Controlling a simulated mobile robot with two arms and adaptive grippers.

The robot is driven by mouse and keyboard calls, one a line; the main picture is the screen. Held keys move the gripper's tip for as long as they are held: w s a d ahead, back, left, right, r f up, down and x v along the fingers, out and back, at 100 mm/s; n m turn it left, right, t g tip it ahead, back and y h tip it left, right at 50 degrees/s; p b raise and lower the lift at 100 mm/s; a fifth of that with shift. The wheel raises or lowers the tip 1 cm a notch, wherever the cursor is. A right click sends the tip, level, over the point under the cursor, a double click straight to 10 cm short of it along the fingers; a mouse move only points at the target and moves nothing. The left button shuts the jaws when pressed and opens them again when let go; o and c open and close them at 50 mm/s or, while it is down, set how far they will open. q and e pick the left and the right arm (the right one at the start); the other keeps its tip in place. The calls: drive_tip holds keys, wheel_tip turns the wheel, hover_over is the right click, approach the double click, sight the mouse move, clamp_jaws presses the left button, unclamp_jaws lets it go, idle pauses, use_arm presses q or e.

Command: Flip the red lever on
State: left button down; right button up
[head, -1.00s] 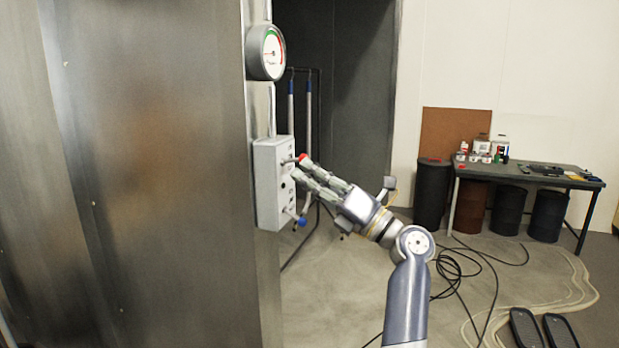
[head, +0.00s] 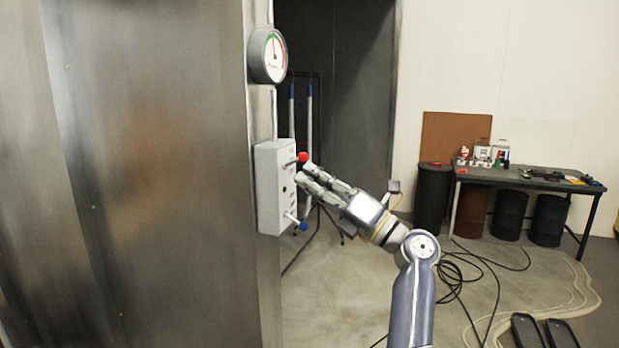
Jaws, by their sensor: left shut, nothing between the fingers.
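The red lever (head: 302,157) sticks out from the upper part of a white control box (head: 269,190) on the metal wall's edge. Its round red knob is in plain view and its stem tilts slightly upward. My left gripper (head: 303,175) is shut and empty, with its fingertips just below the red knob, close to the box's front. I cannot tell whether the fingertips touch the lever. A second lever with a blue knob (head: 303,226) sits lower on the same box and points downward. My right gripper is not in view.
A round gauge (head: 268,55) hangs above the box, its needle pointing about straight up. A large metal wall (head: 150,180) fills the left side. A table (head: 520,178) with small items stands at the back right, and black cables (head: 465,270) lie on the floor.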

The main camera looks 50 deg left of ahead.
use_arm(q)
drive_tip(key=v, duration=1.1)
drive_tip(key=shift+d, duration=0.25)
drive_tip(key=shift+w+f, duration=0.15)
